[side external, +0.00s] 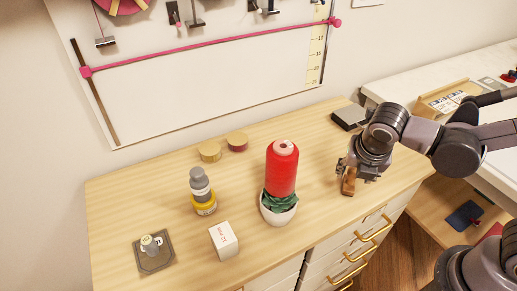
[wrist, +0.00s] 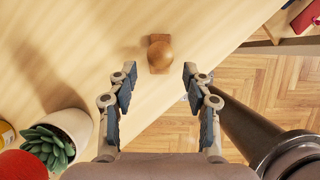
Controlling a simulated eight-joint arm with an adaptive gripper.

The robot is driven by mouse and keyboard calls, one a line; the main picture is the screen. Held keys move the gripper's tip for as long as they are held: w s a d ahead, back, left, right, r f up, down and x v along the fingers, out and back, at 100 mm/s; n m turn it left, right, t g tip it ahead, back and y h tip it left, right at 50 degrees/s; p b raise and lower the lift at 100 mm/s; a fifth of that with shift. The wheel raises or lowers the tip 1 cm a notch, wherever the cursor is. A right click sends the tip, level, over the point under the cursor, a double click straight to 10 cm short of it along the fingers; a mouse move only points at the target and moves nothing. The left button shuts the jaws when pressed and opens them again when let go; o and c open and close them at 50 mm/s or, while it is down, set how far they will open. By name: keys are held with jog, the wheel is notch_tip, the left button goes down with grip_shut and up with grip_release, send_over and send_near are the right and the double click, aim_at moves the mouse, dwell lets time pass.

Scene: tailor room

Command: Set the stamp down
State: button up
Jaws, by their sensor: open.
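The stamp (side external: 349,181) is brown wood with a round knob. It stands on the wooden cabinet top near the right front edge. In the wrist view the stamp (wrist: 160,55) shows from above, with its knob over a small block base. My gripper (side external: 359,169) is just above and around the stamp's upper part in the side view. In the wrist view my gripper (wrist: 156,78) has its fingers spread wide, and the stamp lies beyond the fingertips, centred between them. A clear gap shows on both sides of it.
A potted succulent (wrist: 62,135) stands left of my gripper, with a red thread cone (side external: 282,168) by it. A black box (side external: 349,117) lies behind. A white box (side external: 223,240), bottles (side external: 202,192) and round lids (side external: 210,152) stand farther left. The cabinet edge is close by.

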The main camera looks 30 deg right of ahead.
jog(key=v, duration=0.6)
jog(key=d+m+t+y, duration=0.1)
jog(key=d+m+t, duration=0.1)
jog(key=m, duration=1.1)
jog(key=d+m+t+y, duration=0.2)
jog(key=d+m, duration=0.3)
jog(key=m, duration=0.9)
jog(key=shift+w+d+r, duration=0.25)
jog(key=shift+w+r, duration=0.05)
jog(key=shift+r, duration=0.2)
